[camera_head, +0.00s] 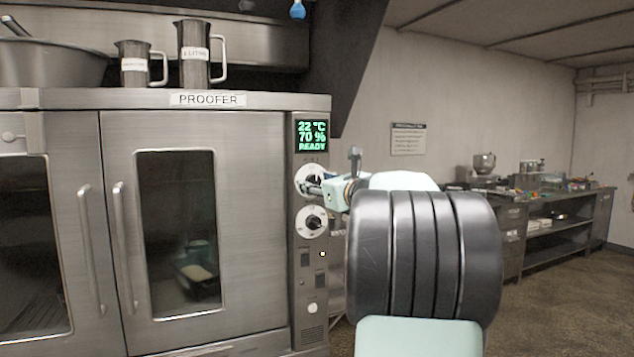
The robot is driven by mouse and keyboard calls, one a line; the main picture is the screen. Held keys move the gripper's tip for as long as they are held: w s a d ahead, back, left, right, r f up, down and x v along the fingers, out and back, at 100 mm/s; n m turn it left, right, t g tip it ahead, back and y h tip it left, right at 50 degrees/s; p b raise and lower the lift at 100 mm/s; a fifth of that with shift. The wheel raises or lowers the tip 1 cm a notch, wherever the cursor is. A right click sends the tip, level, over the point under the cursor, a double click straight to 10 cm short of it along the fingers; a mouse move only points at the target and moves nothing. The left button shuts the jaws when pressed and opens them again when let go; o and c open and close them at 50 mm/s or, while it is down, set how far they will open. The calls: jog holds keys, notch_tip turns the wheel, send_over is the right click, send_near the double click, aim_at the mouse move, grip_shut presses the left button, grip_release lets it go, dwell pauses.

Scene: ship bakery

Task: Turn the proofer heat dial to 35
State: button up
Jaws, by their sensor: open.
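The proofer (250,200) is a steel cabinet with its doors shut, at the left in the head view. Its narrow control panel (306,268) has a green display (312,136) reading 22 °C, 70 % and READY. Below the display are two round dials with pale plates. The upper dial (303,172), under a label too small to read, is partly covered by my gripper (312,186). The lower dial (312,221) shows clear. My gripper is open, with its fingers at the upper dial; whether they touch its knob I cannot tell. My arm hides the space to the right.
Measuring jugs (194,55) and a large bowl (50,62) stand on the proofer top. Small switches (305,260) sit below the dials. A workbench (545,225) with equipment stands at the far right. Open floor (560,305) lies before it.

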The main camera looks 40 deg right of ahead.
jog(key=shift+c, duration=0.7)
jog(key=c, duration=1)
jog(key=shift+m, duration=0.3)
